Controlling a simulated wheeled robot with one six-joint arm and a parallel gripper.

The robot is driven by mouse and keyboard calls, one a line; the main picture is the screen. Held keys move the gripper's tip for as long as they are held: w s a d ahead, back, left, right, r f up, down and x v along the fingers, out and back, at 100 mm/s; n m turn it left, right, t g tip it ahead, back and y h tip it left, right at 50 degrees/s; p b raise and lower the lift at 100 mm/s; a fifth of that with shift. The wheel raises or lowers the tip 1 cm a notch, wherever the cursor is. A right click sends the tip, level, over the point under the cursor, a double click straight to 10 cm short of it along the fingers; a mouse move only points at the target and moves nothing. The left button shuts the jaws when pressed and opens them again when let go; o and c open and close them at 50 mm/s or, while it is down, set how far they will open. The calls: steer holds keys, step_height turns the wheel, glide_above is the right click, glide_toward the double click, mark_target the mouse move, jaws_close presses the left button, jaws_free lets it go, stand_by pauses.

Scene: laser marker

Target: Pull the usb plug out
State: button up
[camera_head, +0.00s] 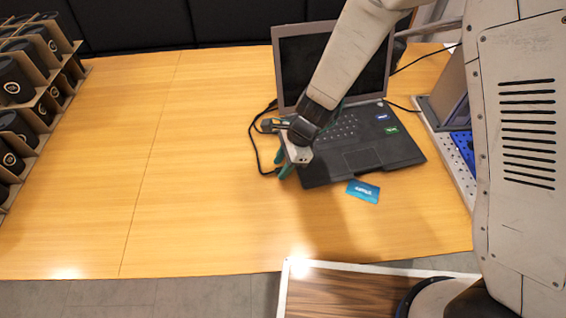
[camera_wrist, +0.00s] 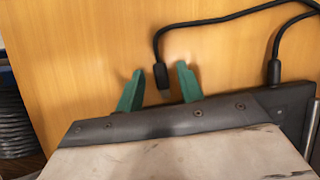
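The laptop (camera_head: 355,158) stands open on the wooden table. My gripper (camera_head: 283,172) is low beside the laptop's left front corner. In the wrist view its two green fingers (camera_wrist: 160,67) are apart. A black usb plug (camera_wrist: 161,76) on a black cable lies between them, with a visible gap on each side. Its paler metal end shows and appears to be clear of any port. A second black plug (camera_wrist: 274,71) is to the right, against a dark edge that looks like the laptop's. In the head view my arm hides part of the laptop's left side.
A blue card (camera_head: 363,191) lies in front of the laptop. A rack of dark cups (camera_head: 22,130) stands at the left table edge. A grey-and-blue unit (camera_head: 452,125) is at the right. The table's left half (camera_head: 150,170) is clear.

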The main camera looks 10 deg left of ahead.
steer(key=v, duration=0.7)
steer(key=shift+r, duration=0.35)
steer(key=shift+d, duration=0.15)
steer(key=s+d+r+n+t+h, duration=0.1)
steer(key=s+d+r+n+h, duration=0.1)
steer(key=s+d+r+n, duration=0.5)
steer(key=s+d+r+n+t+h, duration=0.2)
steer(key=s+d+r+n, duration=0.4)
steer(key=s+d+r, duration=0.5)
steer(key=d+r, duration=0.6)
steer(key=d, duration=0.5)
steer(key=shift+s+d+r+n, duration=0.35)
steer(key=shift+n, duration=0.05)
